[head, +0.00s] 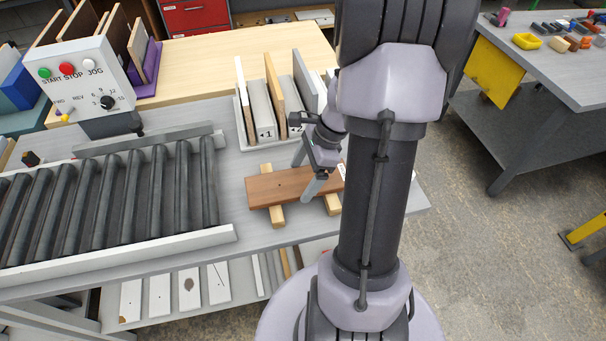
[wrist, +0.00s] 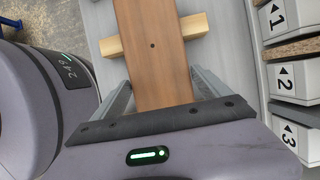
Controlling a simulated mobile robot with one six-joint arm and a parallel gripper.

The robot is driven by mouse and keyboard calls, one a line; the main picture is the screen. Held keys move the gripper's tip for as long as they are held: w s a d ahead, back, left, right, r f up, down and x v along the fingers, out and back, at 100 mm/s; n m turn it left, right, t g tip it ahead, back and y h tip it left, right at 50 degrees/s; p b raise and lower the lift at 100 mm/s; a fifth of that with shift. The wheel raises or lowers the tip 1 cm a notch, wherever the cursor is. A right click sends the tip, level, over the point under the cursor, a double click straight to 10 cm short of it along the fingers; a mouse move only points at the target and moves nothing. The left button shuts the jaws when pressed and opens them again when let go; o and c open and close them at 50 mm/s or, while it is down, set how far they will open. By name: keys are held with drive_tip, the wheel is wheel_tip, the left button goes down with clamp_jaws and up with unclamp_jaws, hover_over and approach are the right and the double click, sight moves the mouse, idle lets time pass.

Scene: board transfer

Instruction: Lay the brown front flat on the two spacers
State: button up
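The brown front (head: 268,190), a long reddish-brown wooden board, lies flat across the two pale wooden spacers, the left one (head: 277,216) and the right one (head: 332,204). Its right end is partly hidden behind my gripper and arm. My gripper (head: 305,182) is over the board with one finger at each long edge. In the wrist view, the board (wrist: 155,55) runs between the fingers (wrist: 160,85), which appear to touch its edges. One spacer (wrist: 111,47) crosses beneath it and sticks out on both sides.
A rack (head: 242,116) with upright boards and numbered dividers stands behind the spacers. A roller conveyor (head: 110,200) with a white rail is at the left, below a control box (head: 80,75). Some grey tabletop (head: 232,180) is clear left of the front.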

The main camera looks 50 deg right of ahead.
drive_tip(key=shift+o, duration=0.8)
drive_tip(key=p+v, duration=0.7)
drive_tip(key=v, duration=1)
drive_tip(key=shift+r, duration=0.3)
drive_tip(key=d+p+v, duration=0.1)
drive_tip(key=p+v, duration=0.8)
drive_tip(key=shift+s+f, duration=0.2)
drive_tip(key=shift+s, duration=0.2)
